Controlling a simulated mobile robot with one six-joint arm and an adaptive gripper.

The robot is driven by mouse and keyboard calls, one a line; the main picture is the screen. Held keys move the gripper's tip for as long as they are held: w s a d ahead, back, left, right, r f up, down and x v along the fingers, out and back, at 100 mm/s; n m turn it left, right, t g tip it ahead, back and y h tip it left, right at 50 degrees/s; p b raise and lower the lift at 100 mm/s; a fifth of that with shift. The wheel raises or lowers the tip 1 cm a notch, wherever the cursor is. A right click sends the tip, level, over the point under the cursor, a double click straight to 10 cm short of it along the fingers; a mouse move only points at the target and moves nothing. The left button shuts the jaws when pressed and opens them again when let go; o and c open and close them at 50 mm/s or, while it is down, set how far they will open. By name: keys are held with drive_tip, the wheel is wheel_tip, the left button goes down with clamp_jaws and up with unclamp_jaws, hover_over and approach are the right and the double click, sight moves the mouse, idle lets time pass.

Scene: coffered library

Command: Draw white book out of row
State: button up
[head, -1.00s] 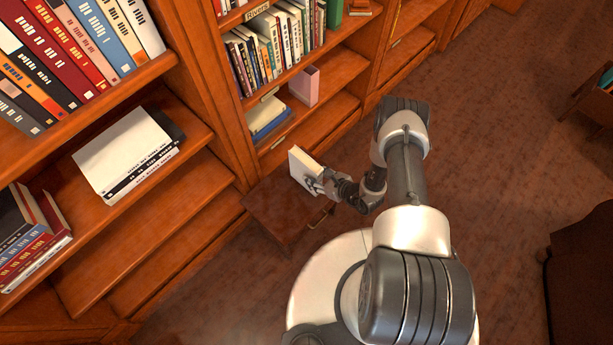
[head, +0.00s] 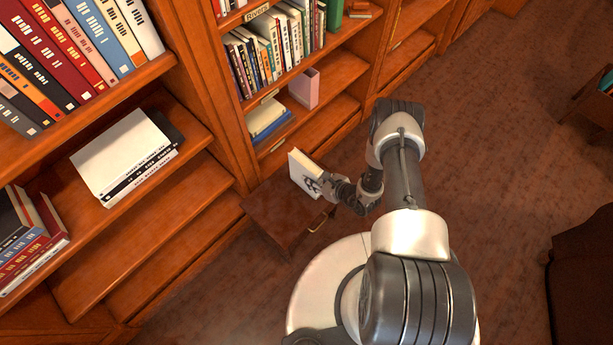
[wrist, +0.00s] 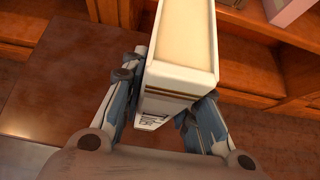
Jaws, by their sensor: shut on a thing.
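The white book (head: 303,172) is held out in front of the bookcase, clear of the shelves. My gripper (head: 322,187) is shut on it. In the wrist view the white book (wrist: 185,55) stands between my two fingers (wrist: 160,105), with its spine end towards the camera and cream page edges on top. A row of books (head: 268,50) stands on the shelf behind, under a label plate. Part of the book's cover is hidden by my fingers in the head view.
A low brown wooden piece with a brass handle (head: 285,215) lies below the book, at the bookcase foot. A pinkish bookend (head: 305,88) and a small stack of books (head: 268,120) sit on lower shelves. Open carpet (head: 500,130) lies to the right.

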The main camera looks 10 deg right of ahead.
clamp_jaws()
